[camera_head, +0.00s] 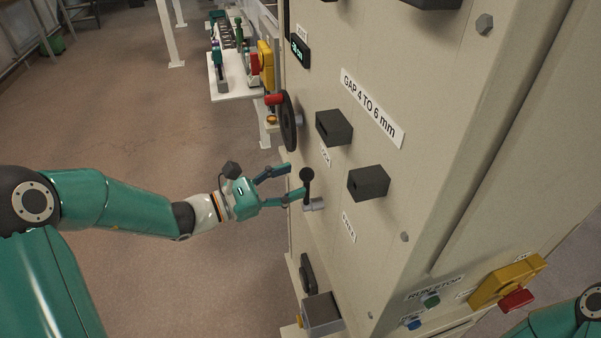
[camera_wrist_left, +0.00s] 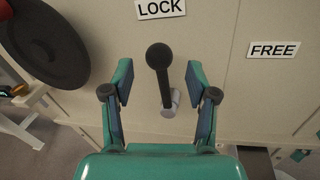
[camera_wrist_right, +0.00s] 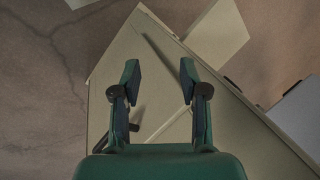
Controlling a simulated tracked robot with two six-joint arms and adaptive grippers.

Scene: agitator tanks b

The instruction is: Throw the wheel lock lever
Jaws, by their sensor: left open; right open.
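The wheel lock lever is a black ball-ended lever (camera_head: 307,176) on a light metal pivot, on the beige panel. In the left wrist view the lever (camera_wrist_left: 164,80) points up toward the LOCK label (camera_wrist_left: 160,8); the FREE label (camera_wrist_left: 273,49) is to its right. My left gripper (camera_head: 297,180) is open at the lever. In its wrist view the lever appears between the two spread fingers (camera_wrist_left: 160,85); contact cannot be made out. My right gripper (camera_wrist_right: 159,80) is open and empty, with a beige surface below it; its fingers are outside the head view.
A dark handwheel (camera_head: 289,122) with a red handle (camera_head: 274,99) is close above the lever. Black blocks (camera_head: 334,127) stick out of the panel to the right. The floor left of the panel is clear.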

